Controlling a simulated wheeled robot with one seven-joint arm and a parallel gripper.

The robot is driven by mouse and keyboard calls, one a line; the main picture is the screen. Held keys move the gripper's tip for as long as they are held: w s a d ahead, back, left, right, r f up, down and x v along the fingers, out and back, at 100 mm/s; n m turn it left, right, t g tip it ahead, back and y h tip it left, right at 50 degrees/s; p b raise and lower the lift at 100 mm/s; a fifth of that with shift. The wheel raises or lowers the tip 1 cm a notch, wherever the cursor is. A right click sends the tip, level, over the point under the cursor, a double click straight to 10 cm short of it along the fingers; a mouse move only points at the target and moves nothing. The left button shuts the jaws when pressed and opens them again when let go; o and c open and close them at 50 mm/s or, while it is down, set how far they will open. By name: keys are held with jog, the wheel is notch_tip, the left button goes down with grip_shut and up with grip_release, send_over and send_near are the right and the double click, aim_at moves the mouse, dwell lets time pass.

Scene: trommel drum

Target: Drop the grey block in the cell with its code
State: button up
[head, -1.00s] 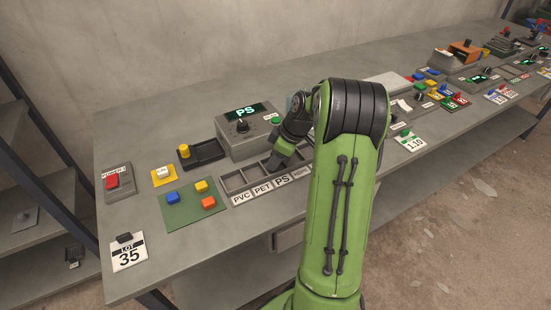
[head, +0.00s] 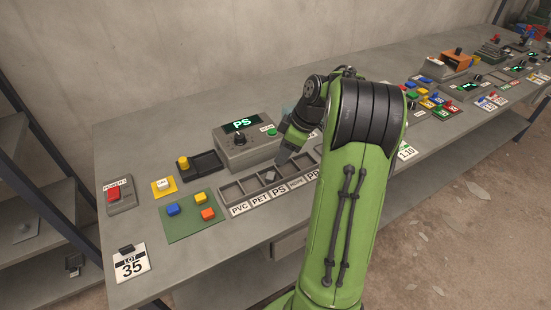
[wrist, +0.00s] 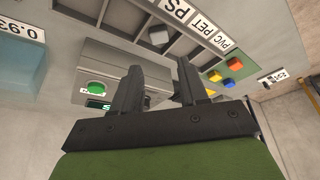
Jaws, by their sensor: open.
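The grey block (head: 271,177) lies in the third cell of the grey cell tray (head: 245,207), the one behind the PS label (head: 279,191). It looks turned at an angle to the cell walls. In the wrist view the block (wrist: 158,37) sits beyond the fingertips, apart from them. My gripper (head: 283,157) is open and empty, above the back edge of the tray; its two fingers also show in the wrist view (wrist: 157,78). The display (head: 241,124) on the grey console reads PS.
The console (head: 245,150) with a knob and green button stands behind the tray. A green mat (head: 190,224) with blue, yellow and orange blocks lies at left. A LOT 35 card (head: 131,265) is at the front left. My arm hides the tray's right end.

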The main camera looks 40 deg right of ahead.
jog(key=s+a+r+m+h, duration=0.1)
jog(key=s+a+r, duration=0.2)
jog(key=a+r, duration=0.5)
jog(key=s+a+r+m+h, duration=0.1)
jog(key=s+a+r+m, duration=0.15)
jog(key=a, duration=0.85)
jog(key=s+a+m+t, duration=0.2)
jog(key=s+a, duration=0.4)
jog(key=s, duration=0.7)
jog(key=shift+a+f+m, duration=0.15)
jog(key=shift+f+m, duration=0.25)
jog(key=shift+m, duration=0.15)
notch_tip(320, 180, up, 9)
jog(key=p, duration=0.9)
jog(key=shift+o, duration=0.5)
